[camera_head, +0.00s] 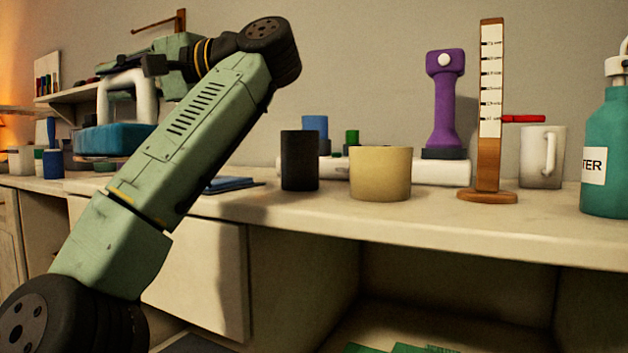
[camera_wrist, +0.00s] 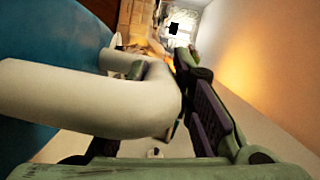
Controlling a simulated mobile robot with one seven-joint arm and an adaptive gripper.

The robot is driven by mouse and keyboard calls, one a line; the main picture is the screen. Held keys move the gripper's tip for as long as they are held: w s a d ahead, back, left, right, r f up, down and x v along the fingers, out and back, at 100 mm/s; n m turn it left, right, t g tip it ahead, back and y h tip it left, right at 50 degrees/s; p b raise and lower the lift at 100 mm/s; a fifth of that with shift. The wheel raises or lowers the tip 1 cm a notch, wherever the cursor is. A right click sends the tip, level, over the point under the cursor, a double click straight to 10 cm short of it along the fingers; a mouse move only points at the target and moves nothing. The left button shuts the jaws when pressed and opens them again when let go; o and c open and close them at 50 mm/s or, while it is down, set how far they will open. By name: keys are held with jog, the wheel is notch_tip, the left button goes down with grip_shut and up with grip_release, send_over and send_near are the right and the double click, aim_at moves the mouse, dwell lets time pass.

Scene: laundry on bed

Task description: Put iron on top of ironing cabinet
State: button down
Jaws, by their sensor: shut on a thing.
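The iron (camera_head: 115,140) has a blue body and a thick white handle. In the head view it is at the left, above the long counter, with my gripper (camera_head: 122,80) at its handle. In the wrist view the white handle (camera_wrist: 80,95) fills the left and middle, with the blue body behind it. My gripper (camera_wrist: 165,75) is shut on the handle, with a dark-padded finger along its right side. Part of the grip is hidden by the handle. I cannot tell which piece of furniture is the ironing cabinet.
The counter (camera_head: 330,211) carries a black cup (camera_head: 300,160), a beige pot (camera_head: 380,173), a purple dumbbell-like object (camera_head: 445,95), a wooden gauge (camera_head: 490,120), a white mug (camera_head: 542,157) and a teal bottle (camera_head: 607,150). Small jars stand at far left. Open compartments lie below.

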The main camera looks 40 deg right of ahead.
jog(key=shift+w+d+r, duration=0.1)
jog(key=shift+r, duration=0.1)
jog(key=shift+w+d+r+p, duration=0.2)
jog(key=shift+w+r+p, duration=0.2)
jog(key=shift+p, duration=0.6)
jog(key=w+d+p, duration=0.3)
jog(key=w+p, duration=0.3)
jog(key=p, duration=1)
jog(key=w+d+f+p, duration=0.1)
jog(key=w+d+p, duration=0.2)
jog(key=w+p, duration=0.4)
jog(key=p, duration=0.9)
jog(key=shift+w+d+f+p, duration=0.15)
jog(key=shift+d+f+p, duration=0.05)
jog(key=shift+d+p, duration=0.1)
jog(key=shift+w+f+p, duration=0.1)
jog(key=shift+f+p, duration=0.2)
jog(key=shift+p, duration=0.75)
jog(key=shift+f, duration=0.1)
